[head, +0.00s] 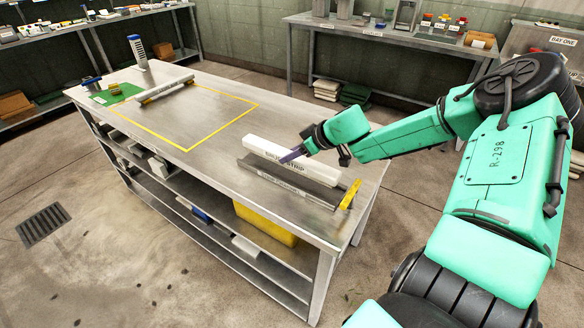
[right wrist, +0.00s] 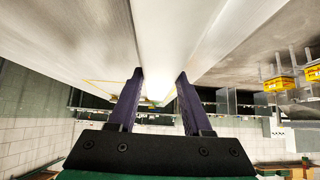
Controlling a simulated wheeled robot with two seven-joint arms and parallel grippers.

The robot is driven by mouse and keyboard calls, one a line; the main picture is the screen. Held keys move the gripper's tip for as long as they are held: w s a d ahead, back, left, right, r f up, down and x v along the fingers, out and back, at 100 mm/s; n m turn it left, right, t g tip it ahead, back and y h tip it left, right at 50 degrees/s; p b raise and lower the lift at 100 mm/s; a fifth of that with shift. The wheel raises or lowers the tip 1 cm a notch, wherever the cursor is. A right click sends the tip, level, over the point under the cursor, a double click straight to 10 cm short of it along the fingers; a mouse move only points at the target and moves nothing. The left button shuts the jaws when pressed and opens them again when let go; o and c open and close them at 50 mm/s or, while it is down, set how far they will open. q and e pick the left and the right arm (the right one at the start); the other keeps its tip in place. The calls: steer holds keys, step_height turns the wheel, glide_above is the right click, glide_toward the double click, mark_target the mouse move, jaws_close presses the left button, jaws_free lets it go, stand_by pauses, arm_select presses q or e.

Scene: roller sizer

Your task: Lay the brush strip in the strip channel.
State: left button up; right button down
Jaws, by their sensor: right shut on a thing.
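The brush strip (head: 270,148) is a long white bar with a printed label on its front side, at the right end of the metal bench. The strip channel (head: 300,184) is a long grey piece lying parallel, just in front of it, with a yellow piece (head: 350,194) at its right end. My right gripper (head: 292,155) is shut on the strip near its middle; its purple fingers flank a pale bar in the right wrist view (right wrist: 158,92). The strip appears behind the channel; I cannot tell whether it is lifted. My left gripper is not in view.
The bench (head: 215,148) has a yellow taped outline, mostly clear inside. A white roller (head: 165,88), a green mat (head: 115,94) and a tall white-and-blue object (head: 138,52) are at its far left. A yellow bin (head: 265,222) is on the shelf below.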

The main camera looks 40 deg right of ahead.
mark_target(292, 165)
steer(key=f, duration=0.2)
steer(key=f+b, duration=0.1)
steer(key=f, duration=0.1)
steer(key=shift+s+a, duration=0.1)
steer(key=shift+s, duration=0.1)
steer(key=shift+w, duration=0.1)
steer(key=shift+c, duration=1.7)
jaws_free()
